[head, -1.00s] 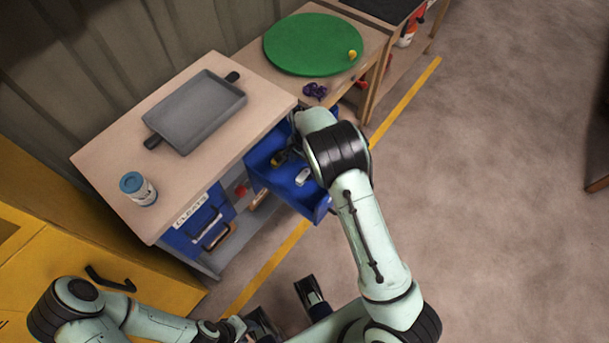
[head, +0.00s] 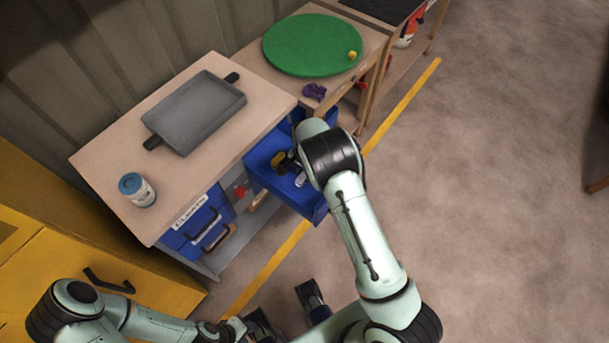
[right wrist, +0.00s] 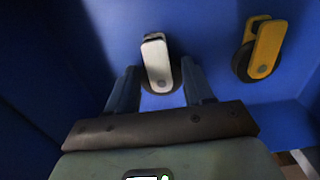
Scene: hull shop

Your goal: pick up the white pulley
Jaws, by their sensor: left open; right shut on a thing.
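The white pulley (right wrist: 157,62) is in the open blue drawer (head: 266,180), and part of it shows in the head view (head: 300,181) beside my right arm. My right gripper (right wrist: 160,88) reaches down into the drawer and is shut on the white pulley, one finger on each side. In the head view my right gripper (head: 288,163) is mostly hidden by its own arm. My left gripper (head: 286,311) is open and empty, low in the picture, away from the drawer.
A yellow pulley (right wrist: 262,48) lies in the same drawer, right of the white one in the wrist view. The drawer walls are close around my right gripper. The bench above holds a grey tray (head: 195,113) and a blue-lidded can (head: 137,190). Open floor lies to the right.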

